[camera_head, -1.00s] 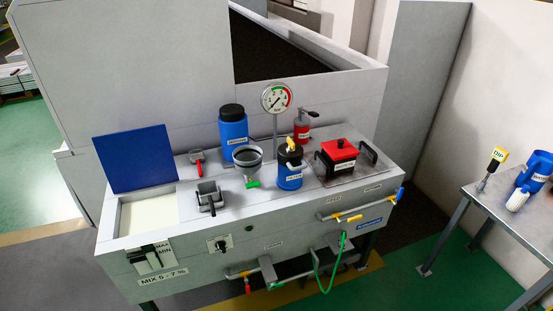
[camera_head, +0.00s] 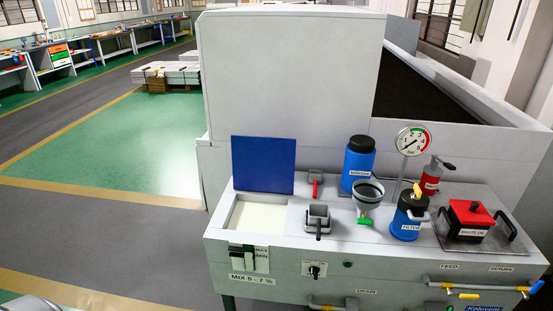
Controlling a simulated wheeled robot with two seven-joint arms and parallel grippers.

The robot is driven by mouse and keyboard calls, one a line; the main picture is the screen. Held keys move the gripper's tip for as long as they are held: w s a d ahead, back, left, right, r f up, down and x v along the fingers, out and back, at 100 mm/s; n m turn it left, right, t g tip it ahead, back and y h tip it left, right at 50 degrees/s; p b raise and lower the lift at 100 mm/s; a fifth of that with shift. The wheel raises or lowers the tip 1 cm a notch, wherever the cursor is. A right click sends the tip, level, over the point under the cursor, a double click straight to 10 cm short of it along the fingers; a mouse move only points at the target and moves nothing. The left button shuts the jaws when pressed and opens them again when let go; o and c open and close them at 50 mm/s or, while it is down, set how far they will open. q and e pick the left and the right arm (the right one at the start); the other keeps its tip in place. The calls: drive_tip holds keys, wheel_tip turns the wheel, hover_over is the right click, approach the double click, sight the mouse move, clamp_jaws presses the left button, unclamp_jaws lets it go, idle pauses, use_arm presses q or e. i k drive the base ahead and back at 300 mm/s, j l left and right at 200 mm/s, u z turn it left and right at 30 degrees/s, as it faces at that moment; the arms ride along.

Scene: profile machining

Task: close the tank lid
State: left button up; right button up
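The blue tank lid (camera_head: 263,165) stands open and upright at the back edge of the tank opening, at the left end of the grey machine top. The tank opening (camera_head: 256,217) in front of it is uncovered and shows pale, whitish fluid. Neither of my grippers can be made out in the head view. A small grey rounded piece shows at the bottom left corner, but I cannot tell what it is.
Open floor (camera_head: 110,230) lies to the left.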

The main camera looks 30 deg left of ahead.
sight(262, 164)
drive_tip(key=u, duration=1.6)
drive_tip(key=i+j+u, duration=0.35)
drive_tip(key=i, duration=0.15)
drive_tip(key=i+u, duration=0.35)
drive_tip(key=i, duration=0.2)
drive_tip(key=i+u, duration=0.4)
drive_tip(key=i, duration=0.15)
drive_tip(key=i+z, duration=0.3)
drive_tip(key=i, duration=0.25)
drive_tip(key=i+j+z, duration=0.1)
drive_tip(key=i+z, duration=0.25)
drive_tip(key=i, duration=0.15)
drive_tip(key=i+j+z, duration=0.3)
drive_tip(key=i, duration=0.25)
drive_tip(key=i+z, duration=0.45)
drive_tip(key=i, duration=1.45)
drive_tip(key=i+z, duration=0.4)
drive_tip(key=i+j+z, duration=0.15)
drive_tip(key=z, duration=0.25)
drive_tip(key=i+j+z, duration=0.35)
drive_tip(key=i+l+z, duration=0.1)
drive_tip(key=z, duration=2)
drive_tip(key=i+l+z, duration=0.15)
drive_tip(key=z, duration=0.3)
drive_tip(key=i+z, duration=0.3)
drive_tip(key=z, duration=0.15)
